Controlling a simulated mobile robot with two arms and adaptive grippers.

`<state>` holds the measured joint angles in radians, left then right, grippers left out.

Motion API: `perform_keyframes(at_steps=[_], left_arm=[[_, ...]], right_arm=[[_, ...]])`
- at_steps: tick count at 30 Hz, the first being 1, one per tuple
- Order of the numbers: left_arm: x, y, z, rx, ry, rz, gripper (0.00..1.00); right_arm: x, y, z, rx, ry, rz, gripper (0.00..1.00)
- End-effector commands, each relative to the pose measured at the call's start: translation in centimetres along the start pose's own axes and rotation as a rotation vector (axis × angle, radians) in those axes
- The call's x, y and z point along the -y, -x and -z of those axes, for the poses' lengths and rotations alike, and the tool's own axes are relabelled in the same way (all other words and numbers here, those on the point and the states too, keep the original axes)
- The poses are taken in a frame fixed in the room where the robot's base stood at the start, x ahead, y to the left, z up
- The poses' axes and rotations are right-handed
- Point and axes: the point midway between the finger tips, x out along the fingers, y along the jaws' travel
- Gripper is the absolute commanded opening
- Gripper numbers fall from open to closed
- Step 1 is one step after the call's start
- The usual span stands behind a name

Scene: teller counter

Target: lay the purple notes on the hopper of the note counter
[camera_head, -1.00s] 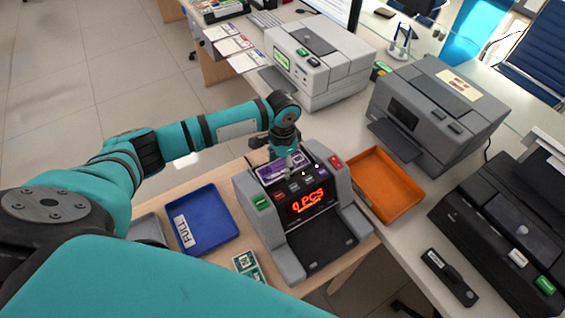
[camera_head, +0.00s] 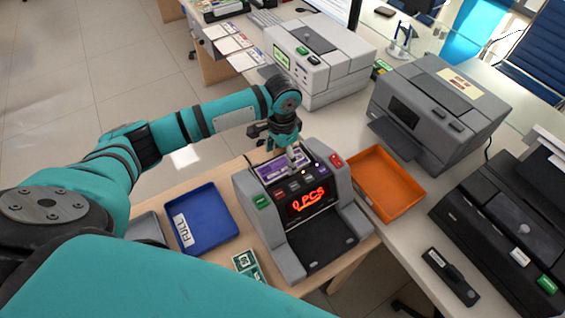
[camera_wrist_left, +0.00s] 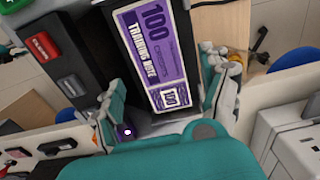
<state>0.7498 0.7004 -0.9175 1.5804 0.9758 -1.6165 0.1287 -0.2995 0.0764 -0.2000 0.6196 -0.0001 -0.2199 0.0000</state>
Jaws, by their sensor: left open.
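The purple notes (camera_head: 284,165) lie in the hopper at the top of the grey note counter (camera_head: 294,222), whose red display reads 0 PCS. In the left wrist view the purple notes (camera_wrist_left: 154,55) lie face up, marked 100 and TRAINING NOTE, in the dark hopper. My left gripper (camera_head: 283,146) is just above the hopper, and part of it covers some of the notes. Its fingers (camera_wrist_left: 162,85) are spread apart on either side of the notes in the wrist view, with no grip on them. My right gripper is not in view.
A blue tray (camera_head: 238,229) labelled FULL is left of the counter, and an orange tray (camera_head: 420,206) is right of it. Grey machines (camera_head: 437,112) stand behind. A black handheld device (camera_head: 450,275) and a green-white card (camera_head: 246,262) lie nearby.

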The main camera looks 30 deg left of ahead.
Motion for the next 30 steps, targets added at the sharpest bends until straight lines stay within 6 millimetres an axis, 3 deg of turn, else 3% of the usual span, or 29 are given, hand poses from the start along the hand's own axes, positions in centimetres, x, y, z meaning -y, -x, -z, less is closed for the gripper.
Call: perform_keyframes(at_steps=[6,12,18,30], left_arm=[[0.0,4.7,0.1,-0.006,-0.001,0.001,0.79],[0.0,7.8,0.1,-0.003,0.0,0.001,0.79],[0.0,8.8,0.0,0.0,0.0,-0.001,0.79],[0.0,8.8,0.1,-0.001,0.0,-0.001,0.79]], right_arm=[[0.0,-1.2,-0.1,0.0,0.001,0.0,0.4],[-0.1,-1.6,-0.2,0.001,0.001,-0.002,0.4],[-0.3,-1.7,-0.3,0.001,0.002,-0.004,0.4],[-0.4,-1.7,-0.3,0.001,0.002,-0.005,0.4]])
